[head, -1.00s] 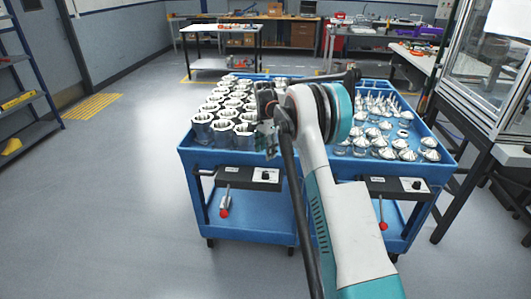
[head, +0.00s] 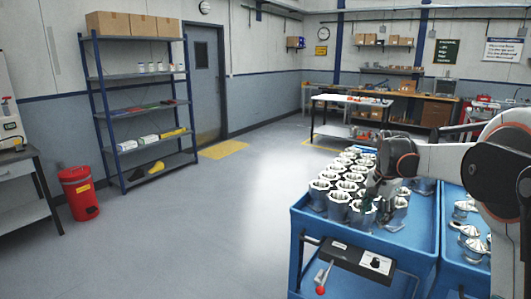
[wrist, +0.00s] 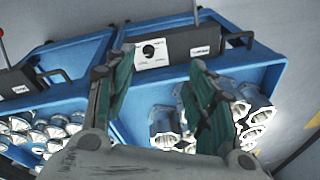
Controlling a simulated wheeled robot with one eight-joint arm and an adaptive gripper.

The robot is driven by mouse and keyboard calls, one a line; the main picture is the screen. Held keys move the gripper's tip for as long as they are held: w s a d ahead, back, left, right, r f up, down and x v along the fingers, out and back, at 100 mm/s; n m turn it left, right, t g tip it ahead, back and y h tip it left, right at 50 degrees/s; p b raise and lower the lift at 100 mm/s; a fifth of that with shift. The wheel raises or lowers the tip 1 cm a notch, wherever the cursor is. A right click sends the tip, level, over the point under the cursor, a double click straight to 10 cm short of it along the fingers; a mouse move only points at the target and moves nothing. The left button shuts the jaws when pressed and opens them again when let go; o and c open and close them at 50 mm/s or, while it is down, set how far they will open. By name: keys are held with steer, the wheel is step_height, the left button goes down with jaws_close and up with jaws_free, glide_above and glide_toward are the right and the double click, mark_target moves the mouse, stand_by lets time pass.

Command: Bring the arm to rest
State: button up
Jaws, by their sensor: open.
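My gripper (head: 374,207) hangs at the front of the blue cart's left tray (head: 300,207), close to the front row of the metal housings (head: 338,203). In the wrist view my gripper (wrist: 160,88) is open, its two green-padded fingers wide apart with nothing between them. Several housings (wrist: 163,128) show behind and beside the right finger there. My arm is bent and reaches in from the right edge of the head view, hiding part of the cart. I cannot tell whether the fingers touch a housing.
Cone-topped parts (head: 472,245) stand in the cart's right tray. A blue shelf rack (head: 108,77) and a red bin (head: 78,192) stand at the left. A white-topped table (head: 350,99) and workbenches stand at the back. The floor left of the cart is clear.

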steer(key=s+a+r+n+t, duration=0.1)
steer(key=s+a+r+n, duration=0.3)
steer(key=s, duration=0.5)
steer(key=s+a+r+n+t, duration=0.2)
steer(key=s+a+r, duration=0.3)
steer(key=s, duration=0.5)
steer(key=s+a+f+n+t, duration=0.1)
steer(key=s+a+f+n, duration=0.1)
steer(key=s, duration=0.6)
steer(key=s+a+f+n+t, duration=0.1)
steer(key=s+a+f+n, duration=0.2)
steer(key=s, duration=0.6)
step_height(320, 180, down, 2)
steer(key=shift+a+f, duration=0.2)
steer(key=shift+a, duration=0.2)
